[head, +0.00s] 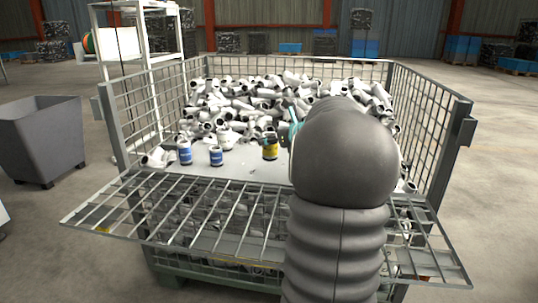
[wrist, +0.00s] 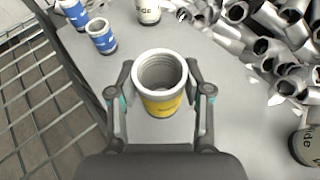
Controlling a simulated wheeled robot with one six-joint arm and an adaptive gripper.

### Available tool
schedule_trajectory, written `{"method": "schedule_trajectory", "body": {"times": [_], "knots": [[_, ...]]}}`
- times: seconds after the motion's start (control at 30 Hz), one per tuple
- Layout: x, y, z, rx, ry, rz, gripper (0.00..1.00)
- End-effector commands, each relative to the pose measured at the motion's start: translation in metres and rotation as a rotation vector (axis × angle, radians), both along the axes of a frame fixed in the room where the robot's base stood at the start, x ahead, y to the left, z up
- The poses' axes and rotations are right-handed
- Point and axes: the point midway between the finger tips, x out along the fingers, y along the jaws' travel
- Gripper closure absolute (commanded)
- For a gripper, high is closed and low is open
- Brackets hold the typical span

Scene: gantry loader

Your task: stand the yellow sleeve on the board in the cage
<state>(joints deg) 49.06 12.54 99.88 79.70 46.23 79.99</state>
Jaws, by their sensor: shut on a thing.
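The yellow sleeve (wrist: 163,105), a hollow white cylinder with a yellow band, is upright between the fingers of my gripper (wrist: 159,76) in the wrist view. The fingers are shut on its two sides. In the head view the yellow sleeve (head: 270,152) shows left of my arm, over the grey board (head: 240,168) in the cage (head: 121,115). I cannot tell whether its base touches the board. My arm hides most of my gripper in the head view.
Two blue-banded sleeves (head: 185,153) (head: 216,157) stand on the board to the left. A white sleeve (wrist: 148,10) is beyond the yellow one, and another (wrist: 304,146) is at right. Grey pipe fittings (head: 265,95) heap behind. The cage's front mesh (head: 150,205) is folded down.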

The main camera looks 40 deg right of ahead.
Motion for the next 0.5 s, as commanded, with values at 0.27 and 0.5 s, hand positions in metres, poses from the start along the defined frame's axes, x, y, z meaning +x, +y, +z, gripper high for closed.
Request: {"method": "schedule_trajectory", "body": {"times": [0.27, 0.5], "knots": [[0.004, 0.002, -0.019, 0.0, 0.0, 0.0, 1.0], [0.004, 0.002, -0.042, -0.001, -0.002, 0.0, 1.0]]}}
